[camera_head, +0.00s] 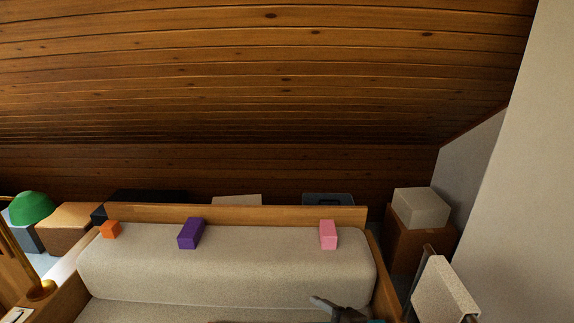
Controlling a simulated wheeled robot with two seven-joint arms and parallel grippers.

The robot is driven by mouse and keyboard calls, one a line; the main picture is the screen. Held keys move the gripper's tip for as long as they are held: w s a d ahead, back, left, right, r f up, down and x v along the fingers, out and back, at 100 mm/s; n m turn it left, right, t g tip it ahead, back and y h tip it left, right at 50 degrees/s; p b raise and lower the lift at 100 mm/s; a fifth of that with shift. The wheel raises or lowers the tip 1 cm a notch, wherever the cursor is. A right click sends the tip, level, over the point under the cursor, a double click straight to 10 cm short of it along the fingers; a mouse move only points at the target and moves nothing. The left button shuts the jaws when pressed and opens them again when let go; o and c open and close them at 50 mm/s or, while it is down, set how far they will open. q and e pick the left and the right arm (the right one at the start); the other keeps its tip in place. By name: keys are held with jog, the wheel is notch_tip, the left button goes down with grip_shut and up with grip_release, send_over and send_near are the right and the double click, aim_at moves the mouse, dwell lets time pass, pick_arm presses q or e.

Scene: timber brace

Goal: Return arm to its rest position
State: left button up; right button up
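A dark grey shape (345,311) shows at the bottom edge, right of centre, in front of the sofa. On top of the beige sofa's (225,262) backrest sit an orange block (110,229) at the left, a purple block (190,233) left of the middle and a pink block (328,234) at the right. The blocks stand apart from each other.
The sofa has a wooden frame (250,214). A green dome (32,207) and a brass lamp stand (40,289) are at the left. A pale box (420,207) rests on a brown cabinet (410,245) at the right. A light chair (443,290) stands in front of it. A wooden sloped ceiling (260,70) fills the top.

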jog(key=s+d+f+m+g+h, duration=0.75)
jog(key=s+d+f+m, duration=1.1)
jog(key=s, duration=0.35)
notch_tip(320, 180, down, 26)
jog(key=s+n, duration=0.1)
jog(key=s+d+f+g, duration=0.2)
jog(key=s+f, duration=1.3)
jog(key=s, duration=0.1)
jog(key=shift+d+f, duration=0.15)
jog(key=shift+d, duration=0.05)
jog(key=shift+s, duration=0.1)
